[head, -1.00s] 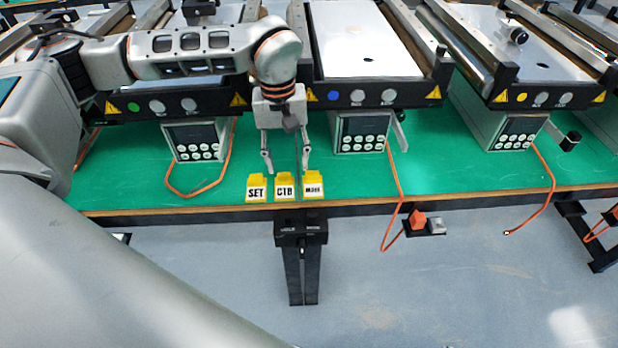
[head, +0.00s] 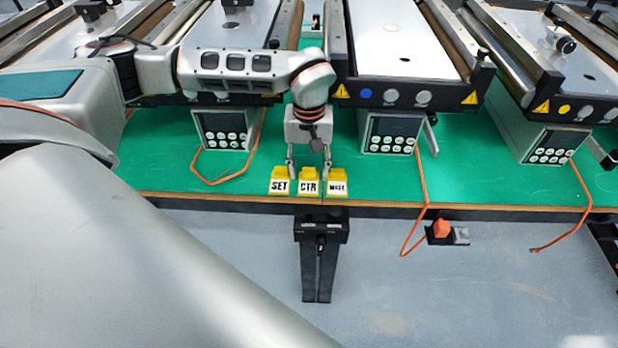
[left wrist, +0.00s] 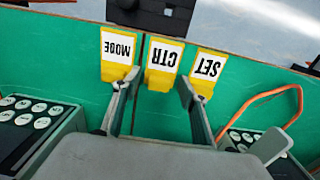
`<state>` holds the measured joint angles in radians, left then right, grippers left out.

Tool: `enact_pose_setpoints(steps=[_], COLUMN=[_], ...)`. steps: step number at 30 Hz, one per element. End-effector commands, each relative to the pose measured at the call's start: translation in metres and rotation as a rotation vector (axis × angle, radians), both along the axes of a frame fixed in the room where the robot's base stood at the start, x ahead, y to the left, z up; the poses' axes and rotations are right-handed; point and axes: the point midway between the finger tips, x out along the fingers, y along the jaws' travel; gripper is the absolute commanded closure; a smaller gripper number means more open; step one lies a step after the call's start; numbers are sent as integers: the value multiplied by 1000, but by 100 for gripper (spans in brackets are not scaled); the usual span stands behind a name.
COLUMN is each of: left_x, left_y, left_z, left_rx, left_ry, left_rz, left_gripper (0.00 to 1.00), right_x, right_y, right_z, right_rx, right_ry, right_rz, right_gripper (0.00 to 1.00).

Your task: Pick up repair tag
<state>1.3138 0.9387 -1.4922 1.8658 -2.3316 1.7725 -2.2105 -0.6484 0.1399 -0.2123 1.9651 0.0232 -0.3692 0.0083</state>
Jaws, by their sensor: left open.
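Three yellow tags stand in a row at the front edge of the green table. They read SET (head: 280,184), CTR (head: 309,184) and a third, blurred in the head view (head: 337,185), which reads MODE in the left wrist view (left wrist: 118,47). I see no tag marked repair. My left gripper (head: 308,166) is open and points down at the row, its fingers either side of CTR. In the left wrist view, the fingers (left wrist: 156,82) reach to the lower ends of MODE and SET (left wrist: 207,66), with CTR (left wrist: 163,55) between them. Contact is unclear. My right gripper is out of view.
Grey control boxes with round buttons stand behind the tags, left (head: 225,130) and right (head: 390,133), below the conveyors (head: 405,45). Orange cables (head: 420,180) run over the green table (head: 490,180). An orange switch (head: 441,228) sits below the edge.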

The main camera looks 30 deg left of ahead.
Motion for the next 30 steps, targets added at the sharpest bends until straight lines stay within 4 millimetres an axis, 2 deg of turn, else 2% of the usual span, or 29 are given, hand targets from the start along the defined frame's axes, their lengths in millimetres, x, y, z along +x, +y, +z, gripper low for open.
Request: enact_pose_setpoints(steps=[2,5,6,7,20,26,30], left_x=[0,0,0,0,1,1,2], left_y=[0,0,0,0,0,0,0], left_z=[0,1,1,1,5,25,54], left_rx=[0,0,0,0,0,0,0], left_ry=[-1,-1,-1,-1,-2,-5,-8], left_rz=[0,0,0,0,0,0,0], left_gripper=[57,78,88,92,92,92,92], right_x=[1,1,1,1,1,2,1], right_y=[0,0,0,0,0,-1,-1], right_z=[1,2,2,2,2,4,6], right_rx=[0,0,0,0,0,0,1], right_ry=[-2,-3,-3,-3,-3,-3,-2], right_rz=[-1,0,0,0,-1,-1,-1], right_gripper=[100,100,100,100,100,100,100])
